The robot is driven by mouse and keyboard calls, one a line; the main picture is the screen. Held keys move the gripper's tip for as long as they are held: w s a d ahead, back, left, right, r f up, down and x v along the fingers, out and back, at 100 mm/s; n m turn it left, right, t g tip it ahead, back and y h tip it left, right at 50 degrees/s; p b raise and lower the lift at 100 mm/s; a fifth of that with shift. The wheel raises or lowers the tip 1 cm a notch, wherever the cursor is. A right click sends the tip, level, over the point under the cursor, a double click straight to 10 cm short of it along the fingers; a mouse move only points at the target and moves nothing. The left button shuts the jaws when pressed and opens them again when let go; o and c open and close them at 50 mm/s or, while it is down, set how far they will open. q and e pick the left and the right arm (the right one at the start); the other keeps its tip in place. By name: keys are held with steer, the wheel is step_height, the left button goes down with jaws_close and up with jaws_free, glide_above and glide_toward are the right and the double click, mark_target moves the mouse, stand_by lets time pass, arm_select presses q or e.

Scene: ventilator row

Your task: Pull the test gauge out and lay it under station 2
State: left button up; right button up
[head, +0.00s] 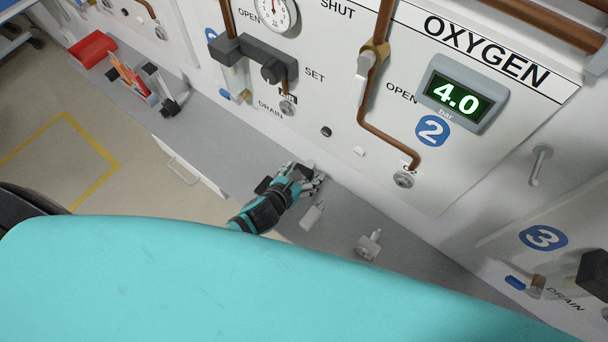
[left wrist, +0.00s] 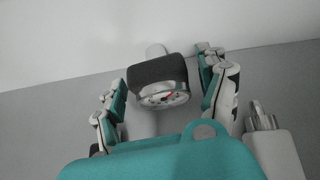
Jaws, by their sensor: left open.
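The test gauge (left wrist: 157,80) lies on the grey counter, with a dark cover, a pale stem pointing toward the wall and a white dial with a red needle. My left gripper (left wrist: 165,95) is open, with its teal and grey fingers on either side of the gauge. I see gaps between the fingers and the gauge. In the head view my left gripper (head: 302,182) is low over the counter by the wall, and the gauge (head: 307,168) is mostly hidden by the fingers. The blue station 2 sign (head: 432,130) is on the wall panel, up and right. My right gripper is out of view.
The counter (head: 225,135) is clear to the left, up to a tool rack and a red bin (head: 92,48). Outlets stick out from the wall above.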

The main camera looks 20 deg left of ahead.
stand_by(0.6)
arm_select(q)
jaws_close()
stand_by(0.5)
